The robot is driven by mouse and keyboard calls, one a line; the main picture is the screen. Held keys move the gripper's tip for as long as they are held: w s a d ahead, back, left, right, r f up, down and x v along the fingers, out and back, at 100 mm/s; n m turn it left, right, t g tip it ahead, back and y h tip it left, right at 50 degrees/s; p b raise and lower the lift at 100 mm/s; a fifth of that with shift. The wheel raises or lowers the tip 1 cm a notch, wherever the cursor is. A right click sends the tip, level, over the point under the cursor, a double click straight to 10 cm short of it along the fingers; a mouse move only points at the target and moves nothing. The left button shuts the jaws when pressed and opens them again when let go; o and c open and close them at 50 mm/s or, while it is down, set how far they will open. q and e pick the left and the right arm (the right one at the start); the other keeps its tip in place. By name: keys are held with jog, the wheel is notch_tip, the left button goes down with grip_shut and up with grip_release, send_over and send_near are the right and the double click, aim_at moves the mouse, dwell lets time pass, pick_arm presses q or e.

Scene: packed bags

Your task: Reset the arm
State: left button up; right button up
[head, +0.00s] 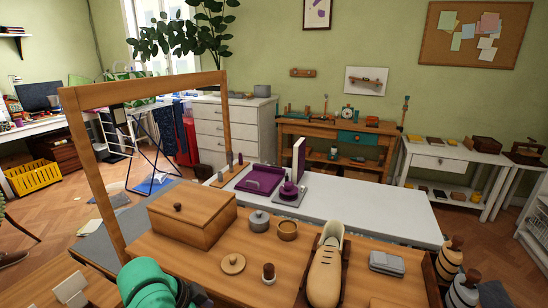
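A teal rounded part with a dark piece beside it (150,285) shows at the bottom left of the head view, cut off by the lower edge. It looks like a link of my arm, but I cannot be sure. No gripper fingers show in this view, so I cannot see what either gripper holds. A wooden table (215,270) fills the foreground. On it are a lidded wooden box (192,222), a grey lidded pot (259,221), a small wooden bowl (287,230), a round wooden lid (233,263) and a beige shoe (326,268).
A wooden frame (92,175) rises at the table's left.

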pick_arm(q)
jog(key=s+a+f+n+y, duration=0.4)
jog(key=s+a+f+n, duration=0.5)
jog(key=s, duration=0.4)
notch_tip(320, 180, down, 20)
jog(key=s, duration=0.1)
jog(key=s+a+f+g+p, duration=0.1)
jog(key=s+a+f+g, duration=0.1)
jog(key=s+f, duration=1.4)
jog(key=shift+s+a, duration=0.6)
jog(key=shift+s, duration=0.25)
